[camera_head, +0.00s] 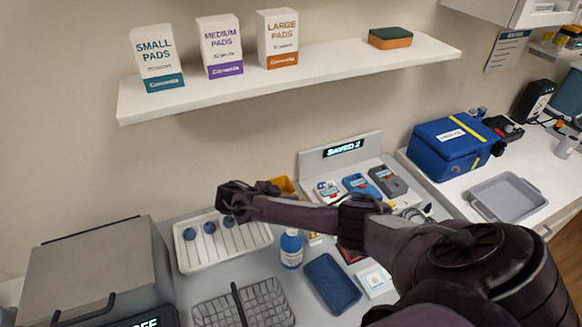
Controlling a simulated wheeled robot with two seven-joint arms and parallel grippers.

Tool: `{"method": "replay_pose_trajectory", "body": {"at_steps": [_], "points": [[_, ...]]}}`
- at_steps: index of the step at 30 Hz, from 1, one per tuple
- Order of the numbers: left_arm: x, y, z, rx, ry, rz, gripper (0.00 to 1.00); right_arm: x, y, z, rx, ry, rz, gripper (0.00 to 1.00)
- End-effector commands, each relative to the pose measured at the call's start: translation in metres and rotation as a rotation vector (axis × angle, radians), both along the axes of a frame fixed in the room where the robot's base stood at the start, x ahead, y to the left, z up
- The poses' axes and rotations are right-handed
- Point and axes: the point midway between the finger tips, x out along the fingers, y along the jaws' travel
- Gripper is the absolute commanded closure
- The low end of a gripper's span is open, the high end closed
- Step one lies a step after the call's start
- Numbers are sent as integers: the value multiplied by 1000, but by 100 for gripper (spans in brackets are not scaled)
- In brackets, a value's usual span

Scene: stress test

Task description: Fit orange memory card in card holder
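I cannot clearly make out an orange memory card or a card holder. A yellow-orange item (284,186) lies behind my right arm, partly hidden, and I cannot tell what it is. A flat white square item (375,281) and a dark red item (350,255) lie on the counter below my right arm; the red one is partly covered. My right gripper (237,202) is above the far side of a white ribbed tray (184,262). Its fingers are dark and I cannot tell whether they are open or hold anything. My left gripper is not in view.
The tray holds several blue round items. Near it are a blue bottle (291,250), a wire basket (240,309), a blue flat case (331,283) and a grey box (97,272). Small devices (388,180) stand before a sign (342,149). A shelf (300,82) hangs above.

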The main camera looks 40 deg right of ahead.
Motion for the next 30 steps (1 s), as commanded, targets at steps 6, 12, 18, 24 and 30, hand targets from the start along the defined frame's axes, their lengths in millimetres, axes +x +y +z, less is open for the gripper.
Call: {"method": "replay_pose_trajectory", "body": {"at_steps": [6, 12, 18, 24, 30], "points": [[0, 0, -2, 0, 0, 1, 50, 0, 0, -3, 0, 0, 0, 100], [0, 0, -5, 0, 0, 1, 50, 0, 0, -6, 0, 0, 0, 100], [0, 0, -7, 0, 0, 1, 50, 0, 0, -9, 0, -1, 0, 100], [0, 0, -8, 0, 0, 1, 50, 0, 0, -12, 0, 0, 0, 100], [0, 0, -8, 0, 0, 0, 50, 0, 0, -12, 0, 0, 0, 100]]}}
